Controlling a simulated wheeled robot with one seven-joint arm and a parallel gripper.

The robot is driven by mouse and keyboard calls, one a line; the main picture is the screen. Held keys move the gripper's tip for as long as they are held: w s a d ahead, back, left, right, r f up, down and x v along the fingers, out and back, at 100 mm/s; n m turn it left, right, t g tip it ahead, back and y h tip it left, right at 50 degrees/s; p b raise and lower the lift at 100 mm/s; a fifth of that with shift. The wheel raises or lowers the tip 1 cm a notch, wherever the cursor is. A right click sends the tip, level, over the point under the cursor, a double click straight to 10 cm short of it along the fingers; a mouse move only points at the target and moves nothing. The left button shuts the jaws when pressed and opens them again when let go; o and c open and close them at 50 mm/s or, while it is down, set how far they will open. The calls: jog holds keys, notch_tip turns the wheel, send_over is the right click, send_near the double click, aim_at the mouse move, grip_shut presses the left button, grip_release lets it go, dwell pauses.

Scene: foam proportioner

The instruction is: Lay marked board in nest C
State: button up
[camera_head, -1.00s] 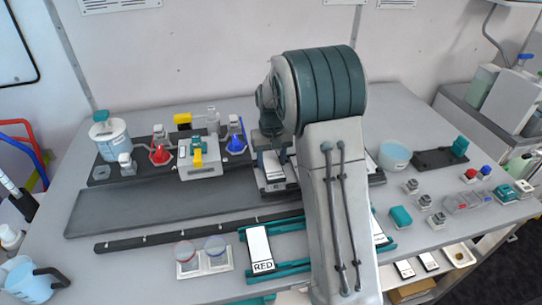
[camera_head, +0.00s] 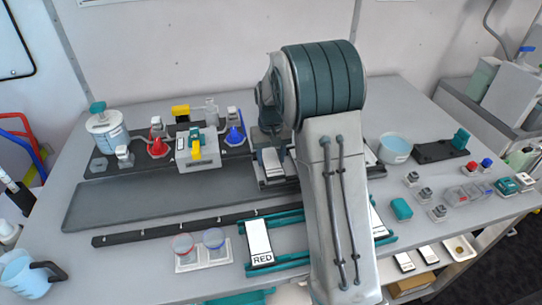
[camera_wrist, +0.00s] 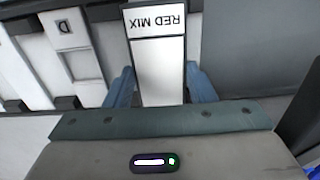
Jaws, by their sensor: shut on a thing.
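A white board marked RED MIX (camera_wrist: 158,65) sits between the two blue fingers of my gripper (camera_wrist: 160,88) in the wrist view, its lettering upside down there. My gripper is shut on it. A light grey plate marked D (camera_wrist: 68,45) lies to its left in the wrist view. No letter C is readable in either view, so I cannot tell which nest is C. In the head view my arm hides my gripper and much of the area behind it. A white plate (camera_head: 271,160) shows at a dark fixture left of my arm; I cannot tell if it is the held board.
A plate marked RED (camera_head: 259,243) lies on teal rails in front. A white box with a yellow lever (camera_head: 197,150), a red funnel (camera_head: 157,147) and a blue funnel (camera_head: 235,136) stand at the back left. A bowl (camera_head: 394,148) stands right of my arm. The grey mat (camera_head: 150,195) is clear.

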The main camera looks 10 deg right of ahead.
jog(key=shift+f, duration=0.45)
jog(key=o, duration=1.5)
jog(key=shift+c, duration=0.2)
jog(key=shift+r, duration=0.1)
